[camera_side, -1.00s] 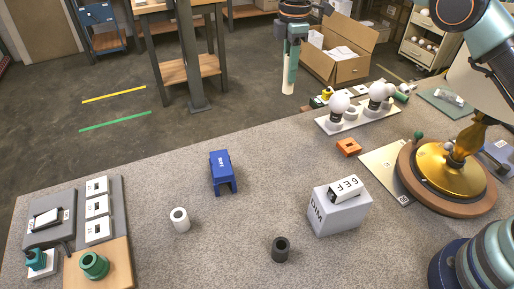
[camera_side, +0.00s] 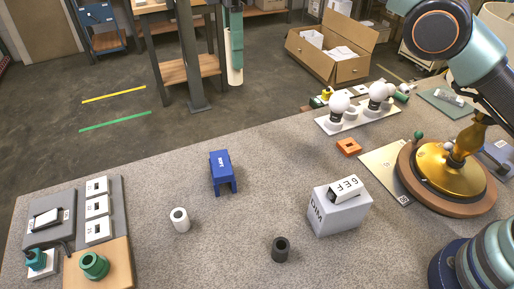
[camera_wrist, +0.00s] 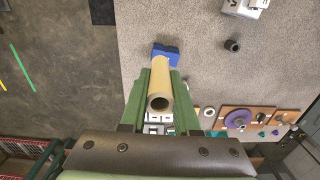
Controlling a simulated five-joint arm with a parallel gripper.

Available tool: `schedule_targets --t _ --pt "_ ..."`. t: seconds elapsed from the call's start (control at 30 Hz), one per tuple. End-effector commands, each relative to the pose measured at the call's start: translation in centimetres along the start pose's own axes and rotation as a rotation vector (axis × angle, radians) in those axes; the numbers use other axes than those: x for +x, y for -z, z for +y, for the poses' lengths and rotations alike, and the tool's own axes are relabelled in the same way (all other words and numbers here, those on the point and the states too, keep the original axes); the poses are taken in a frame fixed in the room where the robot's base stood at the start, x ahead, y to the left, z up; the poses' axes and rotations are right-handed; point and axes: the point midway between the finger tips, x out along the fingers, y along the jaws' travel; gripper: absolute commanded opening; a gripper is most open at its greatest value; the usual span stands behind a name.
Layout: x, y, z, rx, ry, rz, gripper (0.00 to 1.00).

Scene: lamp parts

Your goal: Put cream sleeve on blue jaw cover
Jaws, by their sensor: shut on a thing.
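My gripper (camera_wrist: 161,98) is shut on the cream sleeve (camera_wrist: 161,84), a hollow tube held lengthwise between its two green fingers, with one open end facing the wrist camera. In the side view my gripper (camera_side: 235,42) hangs high at the top, with the pale end of the sleeve (camera_side: 235,76) below its fingers. The blue jaw cover (camera_side: 222,171) stands on the grey table, well below and apart from the sleeve. In the wrist view the jaw cover (camera_wrist: 165,52) shows just beyond the sleeve's far end, which partly hides it.
A white sleeve (camera_side: 180,219) and a black sleeve (camera_side: 280,249) stand on the table. A grey box (camera_side: 339,211) with a white block (camera_side: 346,189) on top is to the right. An orange part (camera_side: 349,147) lies behind it. Table between them is clear.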

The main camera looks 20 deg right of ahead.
Motion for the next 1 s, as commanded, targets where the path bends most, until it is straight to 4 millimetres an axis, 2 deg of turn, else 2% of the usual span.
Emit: schedule_targets --t 0.03,0.1,0.2,0.3,0.47,0.77,1.0 --pt "-0.5 1.5 -1.2 -0.016 -0.002 0.001 0.00" --pt "-1.1 3.0 -2.6 -0.027 -0.001 0.001 0.00" --pt "-1.6 4.3 -4.1 -0.037 -0.001 0.001 0.00" --pt "-1.8 5.0 -4.8 -0.042 0.000 0.000 0.00" --pt "-1.3 5.2 -5.0 -0.043 0.002 -0.001 0.00" --pt "0.9 5.0 -5.1 -0.042 0.002 -0.001 0.00" --pt "5.3 5.0 -5.0 -0.042 0.004 -0.003 0.00"
